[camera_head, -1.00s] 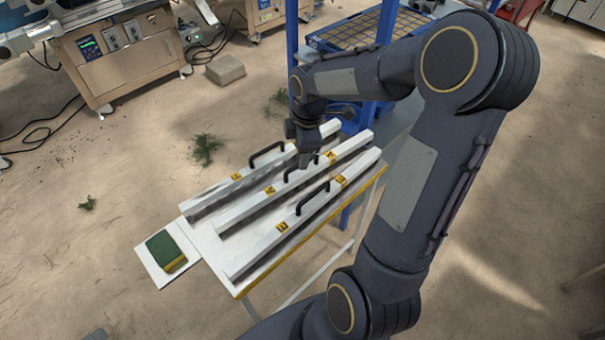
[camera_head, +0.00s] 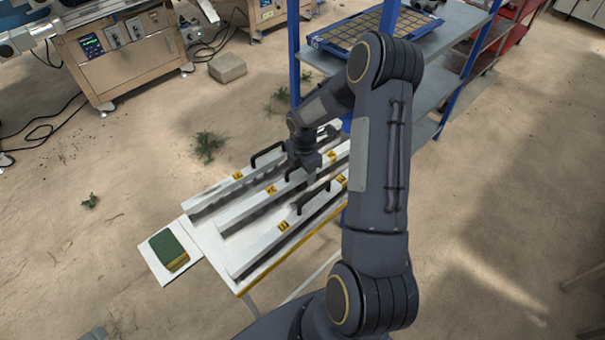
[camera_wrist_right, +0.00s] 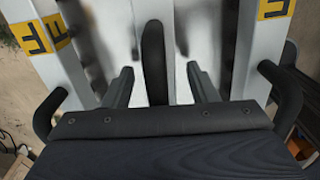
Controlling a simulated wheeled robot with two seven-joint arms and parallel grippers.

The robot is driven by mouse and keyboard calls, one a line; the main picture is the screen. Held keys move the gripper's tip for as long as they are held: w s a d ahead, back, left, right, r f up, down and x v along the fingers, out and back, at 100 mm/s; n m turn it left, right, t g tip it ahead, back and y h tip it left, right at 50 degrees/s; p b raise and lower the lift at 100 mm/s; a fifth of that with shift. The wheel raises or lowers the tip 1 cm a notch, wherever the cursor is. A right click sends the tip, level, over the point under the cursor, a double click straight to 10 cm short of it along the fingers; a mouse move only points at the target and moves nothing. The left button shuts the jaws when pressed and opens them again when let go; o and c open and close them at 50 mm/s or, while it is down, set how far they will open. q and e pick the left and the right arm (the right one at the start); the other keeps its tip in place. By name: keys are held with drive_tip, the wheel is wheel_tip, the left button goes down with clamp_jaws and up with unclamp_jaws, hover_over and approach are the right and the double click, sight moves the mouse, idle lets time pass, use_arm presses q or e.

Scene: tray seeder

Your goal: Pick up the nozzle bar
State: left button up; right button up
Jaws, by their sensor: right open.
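Three white nozzle bars with black handles and yellow labels lie side by side on a small table: the far bar (camera_head: 212,197), the middle bar (camera_head: 243,208) and the near bar (camera_head: 262,245). My right gripper (camera_head: 311,178) is open and points down over the middle bar. In the right wrist view, the middle bar's black handle (camera_wrist_right: 153,60) stands between the two spread fingers of the right gripper (camera_wrist_right: 160,84), with a gap on each side. My arm hides part of the middle and near bars. My left gripper is out of view.
A green and yellow sponge (camera_head: 169,252) lies on a white plate at the table's left end. Blue-posted shelving (camera_head: 440,55) with a blue-rimmed tray (camera_head: 322,36) stands behind my arm. A metal machine (camera_head: 125,65) is at upper left. The sandy floor left of the table is mostly open.

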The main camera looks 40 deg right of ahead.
drive_tip(key=shift+f, duration=0.2)
drive_tip(key=c, duration=0.9)
drive_tip(key=shift+r, duration=0.1)
drive_tip(key=shift+c, duration=0.9)
